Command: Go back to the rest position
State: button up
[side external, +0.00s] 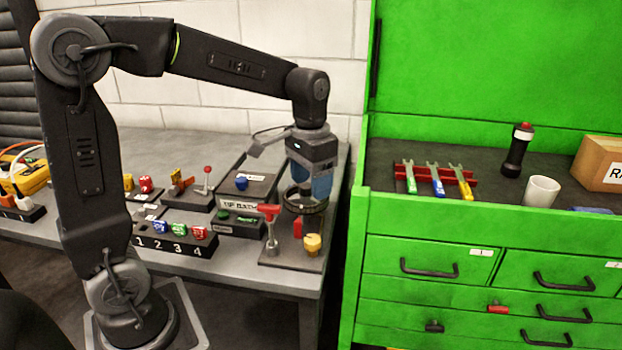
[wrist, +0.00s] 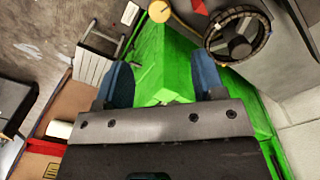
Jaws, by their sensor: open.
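My gripper (side external: 310,186) hangs at the end of my bent arm, above the right end of the grey bench, pointing down. In the wrist view its two blue fingers (wrist: 163,78) are wide apart with nothing between them. A black handwheel (wrist: 238,34) shows beyond the right finger in the wrist view. In the side view the wheel (side external: 305,207) overlaps the fingertips, and I cannot tell whether they touch it. No rest position is marked in either view.
Around the gripper stand a red-handled lever (side external: 270,222), a yellow knob (side external: 312,244) and a box with a blue button (side external: 242,182). A numbered key block (side external: 172,241) is further left. The green cabinet (side external: 350,235) stands close on the right. Space above the bench is open.

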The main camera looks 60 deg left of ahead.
jog(key=s+d+r+t, duration=0.1)
jog(key=s+d+t, duration=0.1)
jog(key=s, duration=0.5)
jog(key=s+d+r+t, duration=0.1)
jog(key=s+d+t, duration=0.1)
jog(key=s, duration=0.6)
jog(key=shift+s+d+t, duration=0.15)
jog(key=shift+t, duration=0.65)
jog(key=shift+r, duration=0.1)
jog(key=n+g, duration=0.6)
jog(key=n, duration=0.4)
send_over(313, 239)
notch_tip(313, 239, down, 2)
notch_tip(313, 239, down, 14)
